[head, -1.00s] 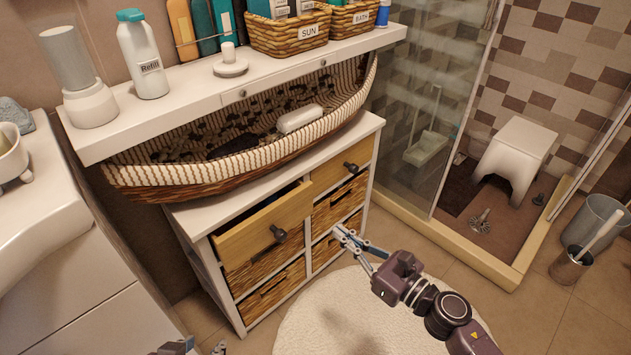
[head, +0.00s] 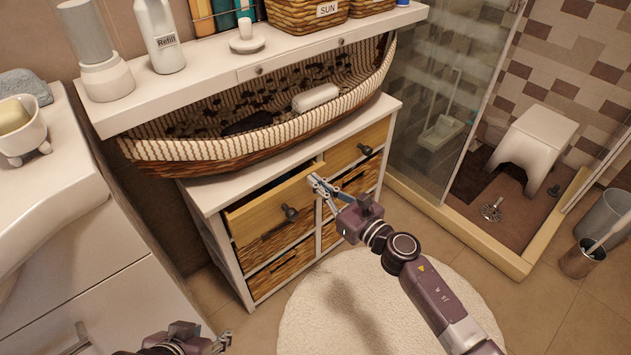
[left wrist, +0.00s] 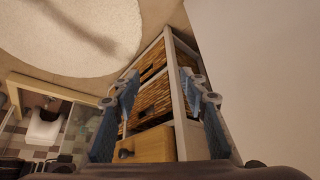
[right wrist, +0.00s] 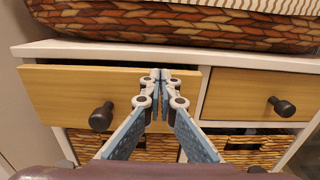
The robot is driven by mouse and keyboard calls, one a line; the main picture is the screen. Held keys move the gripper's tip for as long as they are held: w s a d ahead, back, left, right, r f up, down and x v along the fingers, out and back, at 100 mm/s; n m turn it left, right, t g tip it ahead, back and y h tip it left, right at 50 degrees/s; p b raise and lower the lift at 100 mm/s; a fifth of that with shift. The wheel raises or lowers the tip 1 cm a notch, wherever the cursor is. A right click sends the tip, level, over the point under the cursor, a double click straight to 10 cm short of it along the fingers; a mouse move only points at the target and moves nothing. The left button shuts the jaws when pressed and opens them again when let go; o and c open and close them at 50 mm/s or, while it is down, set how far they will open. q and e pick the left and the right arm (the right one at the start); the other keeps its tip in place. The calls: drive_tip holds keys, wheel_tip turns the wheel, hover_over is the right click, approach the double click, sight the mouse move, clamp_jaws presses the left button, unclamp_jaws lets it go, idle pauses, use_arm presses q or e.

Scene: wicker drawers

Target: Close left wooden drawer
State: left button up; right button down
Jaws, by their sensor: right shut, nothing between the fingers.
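The left wooden drawer (head: 262,208) is partly pulled out of the white cabinet, with a dark gap above its front. Its dark knob (head: 290,213) also shows in the right wrist view (right wrist: 101,117). My right gripper (head: 314,181) is shut and empty, its tips at the upper right end of the drawer front. In the right wrist view its fingertips (right wrist: 160,77) overlap that end; I cannot tell whether they touch. My left gripper (head: 153,334) is low at the bottom left, away from the drawer. In the left wrist view its fingers (left wrist: 158,80) are apart and empty.
The right wooden drawer (head: 358,147) looks shut. Wicker drawers (head: 276,270) sit below. A boat-shaped basket (head: 200,163) stands on the cabinet under a white shelf (head: 215,88). A white counter (head: 70,165) is at left. A round rug (head: 325,310) lies in front.

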use_arm(q)
drive_tip(key=shift+w+d+r, duration=0.15)
drive_tip(key=shift+w, duration=0.15)
use_arm(e)
drive_tip(key=shift+w+a, duration=0.2)
drive_tip(key=shift+w, duration=0.1)
use_arm(q)
drive_tip(key=w+t, duration=0.1)
drive_tip(key=w+d+r, duration=0.1)
drive_tip(key=w, duration=0.1)
drive_tip(key=w+r+t+b, duration=0.1)
drive_tip(key=shift+w+d+r+t+h, duration=0.2)
drive_tip(key=shift+w+d+t+h, duration=0.1)
drive_tip(key=shift+w+h, duration=0.1)
use_arm(e)
drive_tip(key=shift+x, duration=1.25)
drive_tip(key=shift+d, duration=0.1)
